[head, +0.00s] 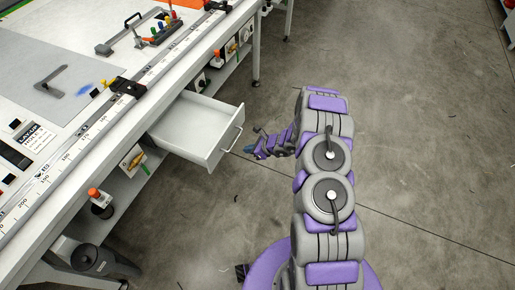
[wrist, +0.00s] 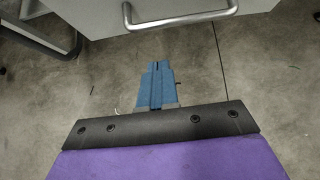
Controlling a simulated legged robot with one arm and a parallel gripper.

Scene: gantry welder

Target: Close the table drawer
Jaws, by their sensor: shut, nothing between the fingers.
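The white table drawer (head: 197,126) is pulled out from under the worktable (head: 120,109) in the head view, and its inside looks empty. Its metal bar handle (head: 233,138) is on the front face. The handle also shows at the top of the wrist view (wrist: 180,18), on the white drawer front (wrist: 88,12). My gripper (head: 249,149) is just to the right of the drawer front and a little below the handle in the picture. In the wrist view my blue gripper fingers (wrist: 157,68) are shut and empty, pointing toward the drawer front, with a visible gap to the handle.
The worktable carries a long ruler rail (head: 160,70), clamps and small tools. Below it are a shelf with an orange-capped bottle (head: 99,198) and a dark round object (head: 85,257). The concrete floor on the right is mostly clear.

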